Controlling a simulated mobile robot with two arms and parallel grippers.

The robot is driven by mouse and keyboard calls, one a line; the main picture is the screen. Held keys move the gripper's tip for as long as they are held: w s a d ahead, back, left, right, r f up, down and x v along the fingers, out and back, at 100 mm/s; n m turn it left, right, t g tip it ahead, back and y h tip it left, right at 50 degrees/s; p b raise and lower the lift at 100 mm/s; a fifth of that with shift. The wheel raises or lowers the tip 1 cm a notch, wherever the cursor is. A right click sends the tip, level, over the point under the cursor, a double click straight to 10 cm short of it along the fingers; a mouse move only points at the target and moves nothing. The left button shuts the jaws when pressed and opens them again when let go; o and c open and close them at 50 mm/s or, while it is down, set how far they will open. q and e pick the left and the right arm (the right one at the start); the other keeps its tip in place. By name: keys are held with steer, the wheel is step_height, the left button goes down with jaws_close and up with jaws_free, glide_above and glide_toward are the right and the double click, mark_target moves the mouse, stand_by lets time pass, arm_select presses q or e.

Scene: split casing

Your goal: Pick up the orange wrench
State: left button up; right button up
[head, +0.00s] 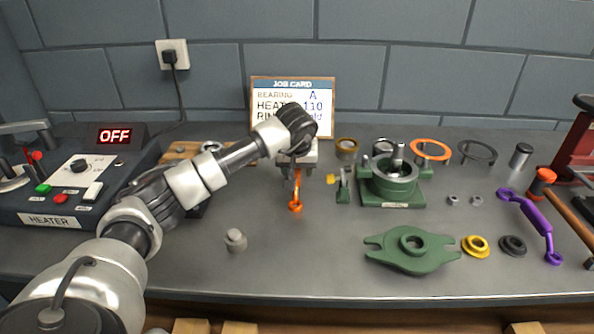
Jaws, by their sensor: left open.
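The orange wrench (295,192) lies on the grey bench near the middle of the head view, its ring end toward me. Its far part is hidden by my left gripper (295,174). My left arm reaches in from the lower left, and the gripper points down over the far part of the wrench. The jaws are open; whether they touch the wrench cannot be seen. My right gripper is not in view.
A green housing (391,187) and small green bracket (343,187) stand right of the wrench. A green cover (412,251) lies nearer. A grey knobbed part (235,240) stands front left. A purple wrench (535,221) and hammer (565,207) lie right. The heater (62,190) reads OFF.

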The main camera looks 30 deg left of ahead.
arm_select(q)
jaws_close()
stand_by(0.3)
